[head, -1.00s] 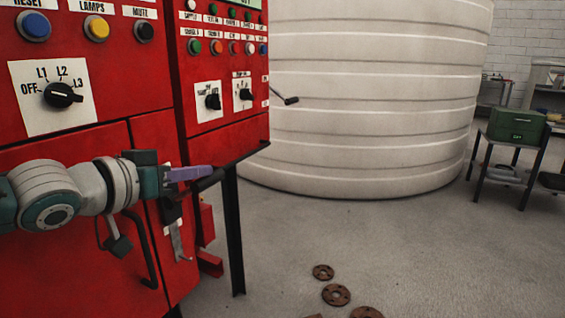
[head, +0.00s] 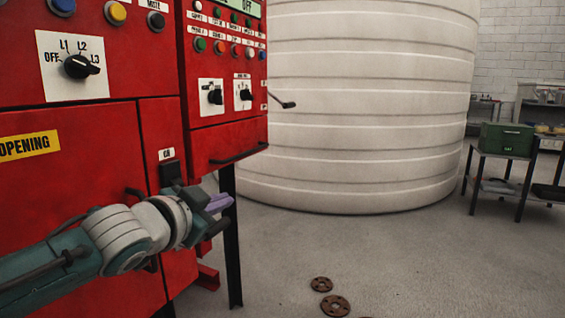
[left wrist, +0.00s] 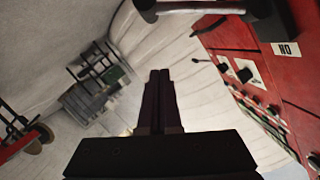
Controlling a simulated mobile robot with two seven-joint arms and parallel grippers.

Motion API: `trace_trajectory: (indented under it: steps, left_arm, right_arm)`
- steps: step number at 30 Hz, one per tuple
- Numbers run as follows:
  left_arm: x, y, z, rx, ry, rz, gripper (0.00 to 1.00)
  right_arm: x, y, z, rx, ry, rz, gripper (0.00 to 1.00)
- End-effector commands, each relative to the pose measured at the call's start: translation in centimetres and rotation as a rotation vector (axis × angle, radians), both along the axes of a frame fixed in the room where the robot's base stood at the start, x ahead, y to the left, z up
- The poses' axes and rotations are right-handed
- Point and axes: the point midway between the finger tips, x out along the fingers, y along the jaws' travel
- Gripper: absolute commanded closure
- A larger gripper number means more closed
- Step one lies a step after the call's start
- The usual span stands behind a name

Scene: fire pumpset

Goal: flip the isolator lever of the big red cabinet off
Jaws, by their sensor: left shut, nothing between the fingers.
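The big red cabinet (head: 72,190) fills the left of the head view. On its right panel, a small white label (head: 166,155) sits above a black block (head: 170,172), which looks like the isolator lever's mount. In the left wrist view, the block (left wrist: 270,20) shows beside the label (left wrist: 287,49), with a grey bar (left wrist: 205,9) reaching left from it, likely the lever. The arm hides most of this in the head view. My left gripper (head: 219,203), with purple fingertips, is shut and empty, below and right of the block; contact with the lever cannot be told. My right gripper is out of view.
A second red panel (head: 228,145) with a black front rail and dark leg stands just right. A large white tank (head: 365,110) is behind. Rusty flanges (head: 335,305) lie on the floor. A green box (head: 506,139) stands on a table at right. The middle floor is clear.

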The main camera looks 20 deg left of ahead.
Motion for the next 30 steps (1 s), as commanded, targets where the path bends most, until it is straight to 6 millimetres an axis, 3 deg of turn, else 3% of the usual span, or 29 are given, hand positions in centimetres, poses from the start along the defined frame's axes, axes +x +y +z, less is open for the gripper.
trace_trajectory:
  steps: [1, 3, 15, 30]
  left_arm:
    - [0.0, -0.1, -1.5, 0.04, -0.004, 0.001, 1.0]
    - [0.0, 0.0, -2.3, 0.104, -0.009, 0.0, 1.0]
    - [0.1, 0.9, -5.8, 0.384, -0.032, 0.0, 1.0]
    - [0.1, 1.4, -6.5, 0.483, -0.04, -0.001, 1.0]
  right_arm:
    - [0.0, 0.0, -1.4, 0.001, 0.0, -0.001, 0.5]
    - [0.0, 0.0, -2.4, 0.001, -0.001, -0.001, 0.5]
    - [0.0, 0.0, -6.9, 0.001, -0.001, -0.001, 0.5]
    - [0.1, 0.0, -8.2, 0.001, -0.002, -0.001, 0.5]
